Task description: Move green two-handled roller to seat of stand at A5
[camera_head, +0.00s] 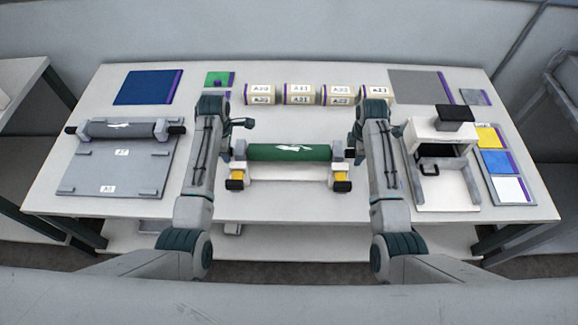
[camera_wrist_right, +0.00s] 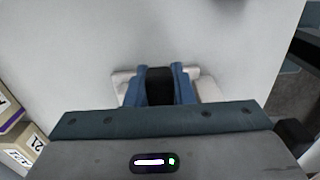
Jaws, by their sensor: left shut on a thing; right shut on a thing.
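The green roller (camera_head: 288,152), with a white mark, lies level across the middle of the table, over a white stand (camera_head: 288,172) with yellow and black end parts. My left gripper (camera_head: 238,150) is shut at its left end, and my right gripper (camera_head: 351,151) is shut at its right end. In the right wrist view, the blue fingers of my right gripper (camera_wrist_right: 160,86) close around a black handle (camera_wrist_right: 160,84), with pale stand parts behind. I cannot tell whether the roller rests in the seat or hangs just above it. No A5 label is readable.
A grey roller (camera_head: 117,129) lies on a grey board (camera_head: 88,180) marked A7 and A6 at left. Several labelled kraft rolls (camera_head: 300,94) line the back. A white-and-black device (camera_head: 440,135) and a tray of coloured squares (camera_head: 506,175) stand at right.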

